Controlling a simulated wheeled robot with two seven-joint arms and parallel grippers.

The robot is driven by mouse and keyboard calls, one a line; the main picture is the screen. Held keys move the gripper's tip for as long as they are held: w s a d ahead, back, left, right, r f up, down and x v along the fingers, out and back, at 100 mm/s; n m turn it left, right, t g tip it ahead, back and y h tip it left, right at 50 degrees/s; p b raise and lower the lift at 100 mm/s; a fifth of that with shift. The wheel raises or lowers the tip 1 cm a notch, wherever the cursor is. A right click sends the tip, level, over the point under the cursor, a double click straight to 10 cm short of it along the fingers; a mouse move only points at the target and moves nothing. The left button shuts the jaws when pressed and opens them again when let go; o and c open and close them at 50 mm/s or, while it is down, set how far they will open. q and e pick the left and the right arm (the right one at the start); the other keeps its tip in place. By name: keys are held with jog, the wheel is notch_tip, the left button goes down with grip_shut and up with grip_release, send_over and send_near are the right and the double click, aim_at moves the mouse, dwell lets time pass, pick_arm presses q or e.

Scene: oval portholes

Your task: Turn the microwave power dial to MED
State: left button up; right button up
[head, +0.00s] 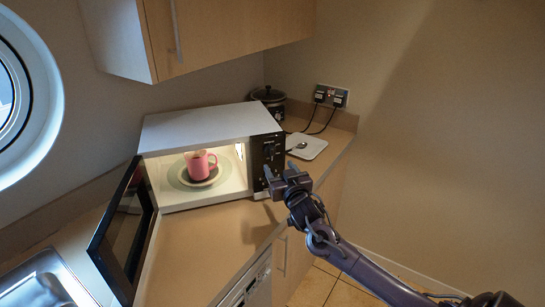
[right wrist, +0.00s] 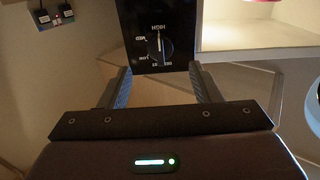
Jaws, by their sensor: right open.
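The microwave (head: 205,122) stands on the counter with its door (head: 125,232) swung open to the left. Its black control panel (head: 267,150) is on the right of the lit cavity. In the right wrist view the round power dial (right wrist: 160,47) shows on the panel. Its pale mark runs up toward the HIGH label; MED is on the left of the dial. My right gripper (head: 279,168) is open in front of the lower panel. In the right wrist view its two fingers (right wrist: 163,85) are spread, empty, below the dial. My left gripper is out of view.
A pink mug (head: 198,164) stands on a plate inside the microwave. A white tray with a spoon (head: 307,146), a dark pot (head: 268,98) and a plugged-in wall socket (head: 331,96) are to the right. The counter (head: 205,240) in front is clear. A sink (head: 42,283) is at lower left.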

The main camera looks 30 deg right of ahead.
aim_at(272, 156)
jog(key=p+x, duration=0.2)
jog(key=x, duration=0.5)
jog(key=shift+w+f, duration=0.15)
jog(key=shift+w, duration=0.1)
jog(key=c, duration=1)
